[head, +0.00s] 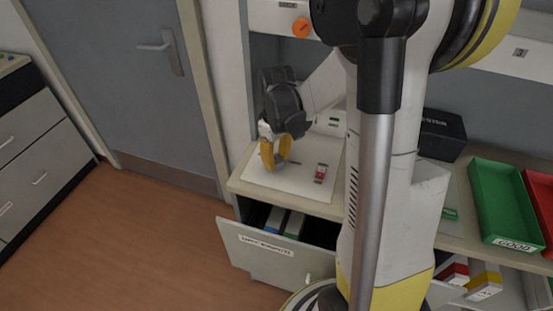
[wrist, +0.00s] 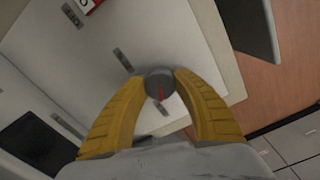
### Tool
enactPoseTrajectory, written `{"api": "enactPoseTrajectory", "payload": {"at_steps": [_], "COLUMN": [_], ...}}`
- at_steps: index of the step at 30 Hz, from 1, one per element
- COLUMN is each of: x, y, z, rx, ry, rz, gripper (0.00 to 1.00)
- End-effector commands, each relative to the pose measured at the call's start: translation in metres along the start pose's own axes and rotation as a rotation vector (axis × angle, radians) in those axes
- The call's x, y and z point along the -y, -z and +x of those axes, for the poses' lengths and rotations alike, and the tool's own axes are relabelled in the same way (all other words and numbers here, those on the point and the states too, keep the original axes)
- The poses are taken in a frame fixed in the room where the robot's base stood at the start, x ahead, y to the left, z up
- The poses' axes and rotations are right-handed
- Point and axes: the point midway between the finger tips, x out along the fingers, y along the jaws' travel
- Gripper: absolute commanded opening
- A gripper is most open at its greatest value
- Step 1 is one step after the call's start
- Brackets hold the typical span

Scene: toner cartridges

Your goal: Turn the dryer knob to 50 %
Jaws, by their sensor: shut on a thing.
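The dryer knob (wrist: 159,88) is a small round dark grey knob with a red pointer line, on a pale flat panel (wrist: 60,45). In the wrist view the red line points towards the bottom of the picture, towards my gripper's palm. My gripper (wrist: 162,77) has its two yellow fingers shut on the knob, one on each side. In the head view my gripper (head: 274,156) points down at the white panel (head: 285,185) on the bench, and its fingers hide the knob.
A red-and-white switch (head: 320,172) sits on the panel right of my gripper. Below, a labelled drawer (head: 262,250) stands open with binders inside. A black box (head: 442,134), a green tray (head: 502,200) and a red tray (head: 543,205) are to the right. Open floor lies left.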

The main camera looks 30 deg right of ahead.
Motion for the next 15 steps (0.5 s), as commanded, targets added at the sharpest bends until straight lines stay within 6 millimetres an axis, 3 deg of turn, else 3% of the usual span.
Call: {"api": "enactPoseTrajectory", "payload": {"at_steps": [5, 6, 8, 15], "x": [0.0002, 0.0002, 0.0002, 0.0001], "y": [-0.0003, -0.0003, -0.0003, -0.0001], "z": [0.0003, 0.0003, 0.0003, 0.0001], "rx": [0.001, 0.001, 0.001, 0.0], "ry": [0.0, 0.0, 0.0, 0.0], "rz": [0.0, 0.0, 0.0, 0.001], "gripper": [0.03, 0.46, 0.59, 0.59]}}
